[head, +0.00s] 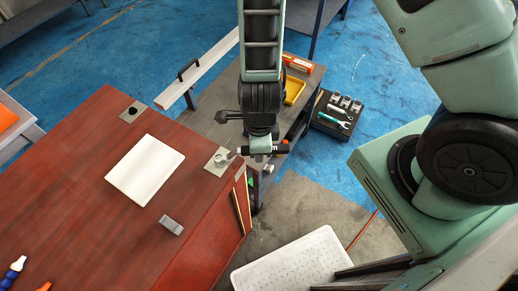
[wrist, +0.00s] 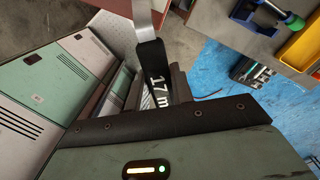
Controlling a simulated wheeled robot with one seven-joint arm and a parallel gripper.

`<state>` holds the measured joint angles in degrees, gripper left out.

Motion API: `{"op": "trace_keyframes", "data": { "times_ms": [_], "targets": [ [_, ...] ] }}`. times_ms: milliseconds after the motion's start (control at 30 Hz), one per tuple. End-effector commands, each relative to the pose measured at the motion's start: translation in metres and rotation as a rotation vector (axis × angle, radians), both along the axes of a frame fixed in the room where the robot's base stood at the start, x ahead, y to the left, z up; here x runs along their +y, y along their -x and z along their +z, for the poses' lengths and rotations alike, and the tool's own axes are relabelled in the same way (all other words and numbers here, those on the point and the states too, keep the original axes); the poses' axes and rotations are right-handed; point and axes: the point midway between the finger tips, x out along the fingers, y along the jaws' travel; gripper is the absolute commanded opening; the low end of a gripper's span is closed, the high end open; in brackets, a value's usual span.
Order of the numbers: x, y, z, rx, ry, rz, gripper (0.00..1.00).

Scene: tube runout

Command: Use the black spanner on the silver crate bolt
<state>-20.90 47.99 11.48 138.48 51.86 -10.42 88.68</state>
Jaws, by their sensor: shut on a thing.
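My gripper (head: 264,148) is shut on the black spanner (head: 249,151), beside the right edge of the red-brown wooden crate top (head: 100,200). In the wrist view the spanner's black handle (wrist: 153,78) carries a white "17 m" mark, and its silver head runs up out of the picture. In the head view the head points left, over a metal plate (head: 213,169) at the crate's right edge. A small silver round part (head: 220,159), seemingly the bolt, shows on this plate. I cannot tell whether the spanner's jaw is around it or just above it.
A second plate with a black knob (head: 131,112) sits at the far edge. A white pad (head: 145,170) and a small grey block (head: 171,226) lie on the crate top. A black tool case (head: 336,115), a yellow tray (head: 293,91) and a white perforated tray (head: 290,262) are to the right.

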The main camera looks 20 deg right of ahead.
Motion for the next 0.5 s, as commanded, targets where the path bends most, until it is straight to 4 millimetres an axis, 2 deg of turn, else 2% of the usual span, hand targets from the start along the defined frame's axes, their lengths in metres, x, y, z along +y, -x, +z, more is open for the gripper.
{"op": "trace_keyframes", "data": {
  "times_ms": [500],
  "targets": [
    [-0.0001,0.0004,0.0054,0.001,0.000,0.001,0.00]
  ]
}}
